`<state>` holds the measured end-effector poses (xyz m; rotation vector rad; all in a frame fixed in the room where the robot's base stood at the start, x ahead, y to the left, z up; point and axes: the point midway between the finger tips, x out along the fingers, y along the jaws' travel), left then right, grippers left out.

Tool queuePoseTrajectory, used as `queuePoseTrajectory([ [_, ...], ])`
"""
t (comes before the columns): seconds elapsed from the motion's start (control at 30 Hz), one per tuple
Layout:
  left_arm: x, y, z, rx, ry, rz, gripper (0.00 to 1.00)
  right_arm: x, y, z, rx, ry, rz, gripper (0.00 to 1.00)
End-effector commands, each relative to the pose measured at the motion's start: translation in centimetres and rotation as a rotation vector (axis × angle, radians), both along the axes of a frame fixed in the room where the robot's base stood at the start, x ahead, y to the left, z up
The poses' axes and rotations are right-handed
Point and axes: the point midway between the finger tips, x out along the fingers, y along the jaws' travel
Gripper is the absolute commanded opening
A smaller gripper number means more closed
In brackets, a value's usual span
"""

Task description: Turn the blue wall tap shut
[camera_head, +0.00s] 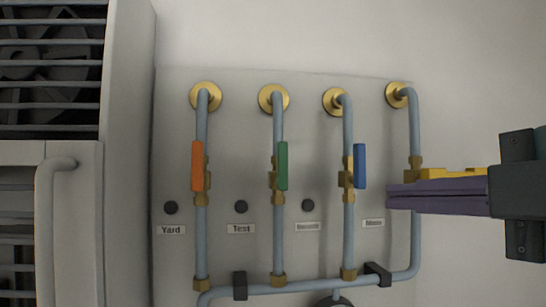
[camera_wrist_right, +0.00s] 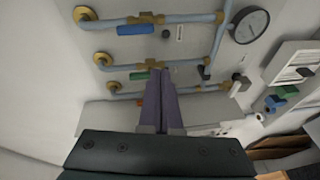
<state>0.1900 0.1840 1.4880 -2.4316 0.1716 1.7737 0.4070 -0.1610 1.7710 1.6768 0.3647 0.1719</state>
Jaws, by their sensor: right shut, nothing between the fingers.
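The blue tap handle (camera_head: 360,166) sits on the third pipe from the left on the wall panel. It stands upright, in line with its pipe, beside a brass valve body (camera_head: 347,180). In the right wrist view the blue handle (camera_wrist_right: 136,30) lies along its pipe at the upper left. My right gripper (camera_head: 389,197) comes in from the right with its purple fingers shut and empty. Its tips are right of the blue handle and a little lower, apart from it in the picture. The fingers also show in the right wrist view (camera_wrist_right: 160,74). My left gripper is out of view.
Orange (camera_head: 197,166) and green (camera_head: 283,165) handles stand upright on neighbouring pipes. A yellow handle (camera_head: 450,173) lies crosswise on the rightmost pipe, just above my fingers. A black bracket (camera_head: 377,273) holds the lower pipe. A round gauge (camera_wrist_right: 250,26) and a shelf show in the wrist view.

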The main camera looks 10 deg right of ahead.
Motion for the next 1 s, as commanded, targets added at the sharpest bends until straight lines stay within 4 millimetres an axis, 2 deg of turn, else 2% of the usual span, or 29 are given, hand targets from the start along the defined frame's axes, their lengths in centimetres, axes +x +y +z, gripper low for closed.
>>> queuePoseTrajectory([
  [0.03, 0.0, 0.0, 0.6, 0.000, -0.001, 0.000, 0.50, 0.2, 0.0, 2.2, -0.045, -0.067, 0.016, 0.00],
  [0.13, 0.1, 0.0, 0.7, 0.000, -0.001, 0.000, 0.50, 0.5, 0.2, 3.9, -0.093, -0.137, 0.032, 0.00],
  [0.33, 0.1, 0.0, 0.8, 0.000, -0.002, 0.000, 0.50, 2.7, 1.1, 4.1, -0.097, -0.146, 0.035, 0.00],
  [0.7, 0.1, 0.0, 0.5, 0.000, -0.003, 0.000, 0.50, 9.8, 4.0, 3.8, -0.096, -0.143, 0.034, 0.00],
  [0.8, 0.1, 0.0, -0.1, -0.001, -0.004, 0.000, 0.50, 9.7, 2.0, 3.6, -0.102, -0.142, 0.031, 0.00],
  [1.0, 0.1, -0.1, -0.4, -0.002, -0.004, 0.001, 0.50, 9.7, 0.2, 3.7, -0.100, -0.140, 0.034, 0.00],
])
